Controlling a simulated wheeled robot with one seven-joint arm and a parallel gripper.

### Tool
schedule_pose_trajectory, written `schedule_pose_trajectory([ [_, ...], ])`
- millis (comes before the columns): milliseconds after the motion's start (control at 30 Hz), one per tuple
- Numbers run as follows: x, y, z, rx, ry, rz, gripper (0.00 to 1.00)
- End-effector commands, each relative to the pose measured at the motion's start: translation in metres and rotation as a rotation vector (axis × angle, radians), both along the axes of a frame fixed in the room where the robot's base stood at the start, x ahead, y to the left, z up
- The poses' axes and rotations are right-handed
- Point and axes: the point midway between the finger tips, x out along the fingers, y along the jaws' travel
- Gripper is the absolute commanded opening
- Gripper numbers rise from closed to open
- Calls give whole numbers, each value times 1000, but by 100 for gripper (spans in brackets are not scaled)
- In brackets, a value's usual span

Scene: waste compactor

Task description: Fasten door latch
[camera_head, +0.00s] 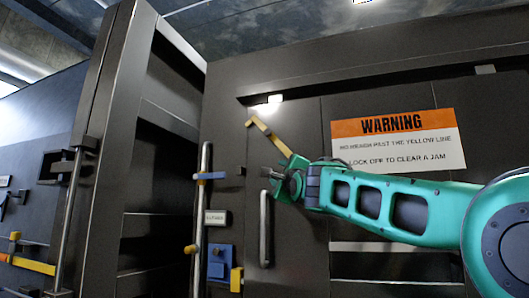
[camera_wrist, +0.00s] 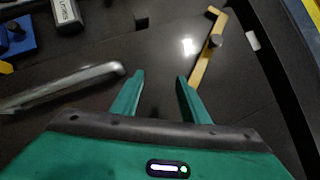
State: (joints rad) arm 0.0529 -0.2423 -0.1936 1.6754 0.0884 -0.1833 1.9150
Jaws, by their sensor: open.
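A yellow latch bar (camera_head: 265,136) is on the dark door (camera_head: 301,120), tilted from upper left to lower right. My gripper (camera_head: 290,168) is at the lower end of the bar in the head view. In the wrist view my gripper (camera_wrist: 160,78) is open, with nothing between its fingers. The bar's near end lies just outside the right fingertip; I cannot tell if they touch.
A grey vertical door handle (camera_head: 265,228) is below my gripper; it lies left in the wrist view (camera_wrist: 65,86). A vertical rod (camera_head: 201,165) with a blue collar, a labelled tag (camera_head: 215,217) and a blue block (camera_head: 221,261) are further left. A warning sign (camera_head: 398,139) is at right.

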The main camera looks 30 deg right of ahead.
Motion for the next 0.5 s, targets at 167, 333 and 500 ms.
schedule_pose_trajectory([
  [167,-9,18,75,118,-255,99,41],
  [333,-12,23,99,154,-333,137,41],
  [500,3,18,108,156,-333,139,41],
])
